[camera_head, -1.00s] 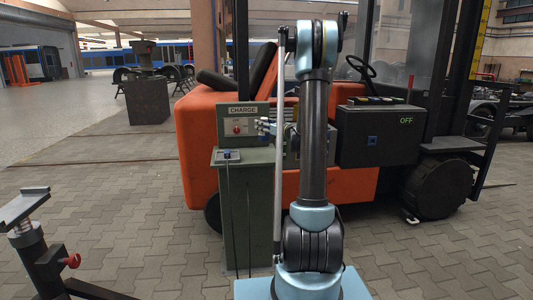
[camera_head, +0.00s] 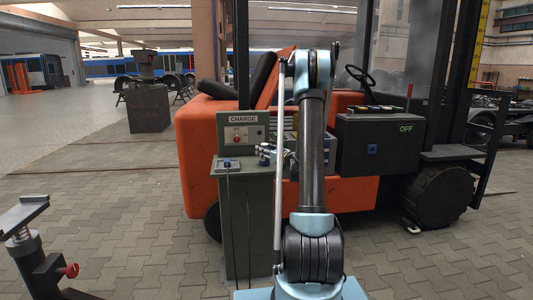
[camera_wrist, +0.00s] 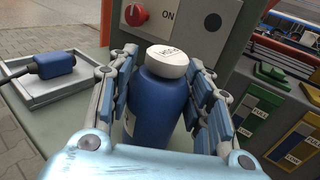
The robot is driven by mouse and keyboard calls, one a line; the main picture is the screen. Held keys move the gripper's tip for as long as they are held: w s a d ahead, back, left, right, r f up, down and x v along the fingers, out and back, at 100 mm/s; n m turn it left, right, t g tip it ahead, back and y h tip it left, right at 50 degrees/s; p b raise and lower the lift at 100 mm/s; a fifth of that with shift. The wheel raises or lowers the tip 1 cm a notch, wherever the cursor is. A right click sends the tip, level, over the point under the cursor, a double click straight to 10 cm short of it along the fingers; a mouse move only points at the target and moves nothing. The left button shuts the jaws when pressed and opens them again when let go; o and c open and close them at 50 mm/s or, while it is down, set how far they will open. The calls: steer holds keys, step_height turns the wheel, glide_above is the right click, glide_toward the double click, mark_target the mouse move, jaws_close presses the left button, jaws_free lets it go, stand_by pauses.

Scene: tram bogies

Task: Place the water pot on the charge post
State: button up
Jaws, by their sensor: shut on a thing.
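The water pot (camera_wrist: 157,103) is a blue bottle with a white lettered cap, upright between my gripper's fingers (camera_wrist: 162,68) in the wrist view. My gripper is shut on it from both sides. The charge post (camera_head: 246,210) is a green cabinet with a CHARGE sign and a red knob on its raised back panel. In the head view my gripper (camera_head: 268,151) is at the post's top, right of the knob. The pot is over the post's top, in front of the panel. Its base is hidden, so I cannot tell whether it touches.
A blue plug (camera_wrist: 53,65) with a cable lies in a grey tray (camera_wrist: 70,88) left of the pot. Green and yellow battery-like units (camera_wrist: 285,110) stand on the right. An orange forklift (camera_head: 200,150) is behind the post. A stand with a red knob (camera_head: 68,271) is front left.

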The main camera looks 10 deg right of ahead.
steer(key=o, duration=1.2)
steer(key=shift+f, duration=0.1)
steer(key=shift+s, duration=0.1)
